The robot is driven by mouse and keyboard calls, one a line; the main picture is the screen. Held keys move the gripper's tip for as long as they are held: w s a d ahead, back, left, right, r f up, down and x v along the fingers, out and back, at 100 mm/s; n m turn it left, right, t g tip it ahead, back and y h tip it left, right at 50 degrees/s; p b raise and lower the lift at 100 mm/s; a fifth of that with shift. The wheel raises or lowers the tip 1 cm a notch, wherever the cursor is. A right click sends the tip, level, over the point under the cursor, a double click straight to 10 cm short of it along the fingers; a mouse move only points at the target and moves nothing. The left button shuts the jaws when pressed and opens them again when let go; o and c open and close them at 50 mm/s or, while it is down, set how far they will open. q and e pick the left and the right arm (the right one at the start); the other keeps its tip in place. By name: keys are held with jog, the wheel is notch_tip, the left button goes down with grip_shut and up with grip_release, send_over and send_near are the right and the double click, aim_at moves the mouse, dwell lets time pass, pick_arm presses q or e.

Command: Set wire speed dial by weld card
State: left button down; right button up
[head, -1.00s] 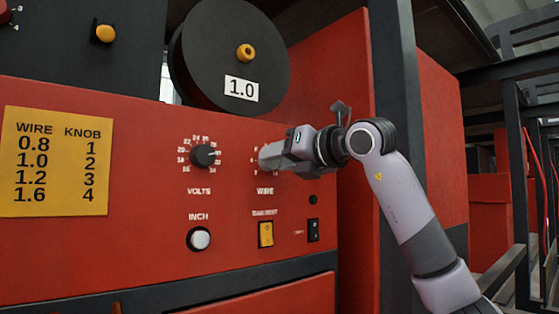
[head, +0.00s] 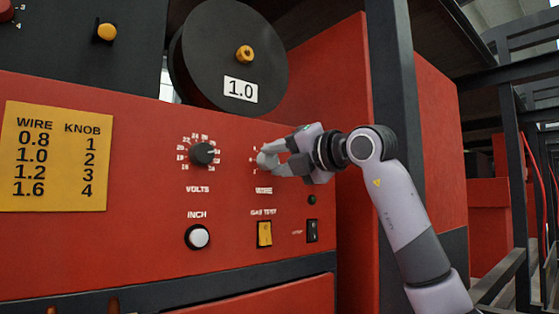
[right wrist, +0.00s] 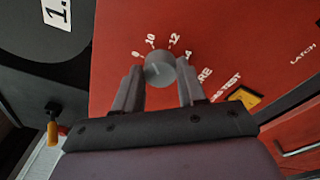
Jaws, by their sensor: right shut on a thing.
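The wire dial (right wrist: 160,70) is a round grey knob on the red panel. In the right wrist view it sits between the two fingers of my right gripper (right wrist: 158,88), which is shut on it. Printed numbers such as 10 and 12 fan around its far side; its pointer is too small to read surely. In the head view my right gripper (head: 268,160) covers the dial. The yellow weld card (head: 54,155) lists wire 0.8, 1.0, 1.2, 1.6 against knob 1, 2, 3, 4. The black wire spool (head: 215,60) bears a 1.0 label (head: 240,90). My left gripper is not in view.
The black volts dial (head: 204,153) is left of the wire dial. Below are the white inch button (head: 199,237), the yellow gas test switch (head: 264,233) and a black rocker switch (head: 312,231). A dark post (head: 392,60) stands right of the panel, behind my right arm.

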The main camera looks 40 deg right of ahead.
jog(key=shift+a+f, duration=0.1)
jog(key=shift+f, duration=0.05)
jog(key=o, duration=1.1)
jog(key=shift+c, duration=0.2)
jog(key=s+d+b, duration=0.1)
jog(key=s, duration=0.6)
jog(key=shift+d, duration=0.15)
